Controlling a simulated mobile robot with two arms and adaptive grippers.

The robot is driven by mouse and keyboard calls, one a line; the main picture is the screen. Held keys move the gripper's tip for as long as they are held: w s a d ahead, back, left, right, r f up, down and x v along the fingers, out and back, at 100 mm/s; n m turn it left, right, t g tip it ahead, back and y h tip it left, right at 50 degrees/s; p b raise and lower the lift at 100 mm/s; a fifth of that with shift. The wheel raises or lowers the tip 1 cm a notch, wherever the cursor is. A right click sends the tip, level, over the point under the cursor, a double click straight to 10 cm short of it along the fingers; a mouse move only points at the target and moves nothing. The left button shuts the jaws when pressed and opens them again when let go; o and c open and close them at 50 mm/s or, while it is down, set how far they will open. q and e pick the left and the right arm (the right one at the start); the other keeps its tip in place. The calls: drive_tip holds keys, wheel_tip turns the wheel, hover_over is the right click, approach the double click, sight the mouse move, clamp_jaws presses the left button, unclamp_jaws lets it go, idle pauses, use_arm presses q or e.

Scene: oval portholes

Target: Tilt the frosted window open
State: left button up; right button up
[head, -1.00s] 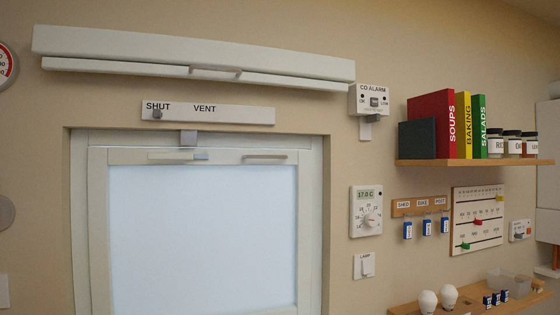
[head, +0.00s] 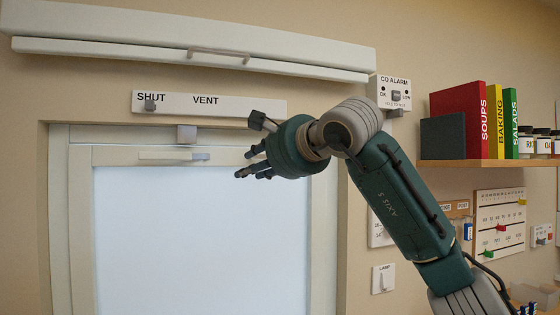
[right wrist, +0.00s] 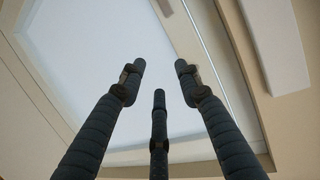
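The frosted window (head: 200,245) sits closed-looking in its pale frame in the head view. A bar handle (head: 165,158) with a grey end is on its top rail, below a small grey block (head: 187,133) at the frame's top. Above is a SHUT/VENT strip (head: 235,103) with its knob (head: 150,103) under SHUT. My right gripper (head: 250,160) is open and empty in front of the window's top right, hiding the second handle there. In the right wrist view its three fingers (right wrist: 159,75) are spread apart before the pane (right wrist: 100,50). My left gripper is not in view.
A long white box with a bar handle (head: 218,54) runs above the window. Right of it are the CO alarm (head: 396,94), a lamp switch (head: 383,279) and a shelf (head: 480,163) with books and jars. The space before the left of the window is clear.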

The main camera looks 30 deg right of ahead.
drive_tip(key=s+d+r+m+h, duration=0.2)
drive_tip(key=s+d+r+h, duration=0.2)
drive_tip(key=d, duration=0.6)
use_arm(q)
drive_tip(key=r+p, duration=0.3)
drive_tip(key=p, duration=0.1)
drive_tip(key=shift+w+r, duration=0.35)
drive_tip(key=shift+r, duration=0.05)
use_arm(e)
drive_tip(key=x, duration=1)
drive_tip(key=shift+w+a+f, duration=0.1)
drive_tip(key=shift+w+f, duration=0.1)
drive_tip(key=shift+w, duration=0.1)
drive_tip(key=shift+c, duration=0.2)
clamp_jaws()
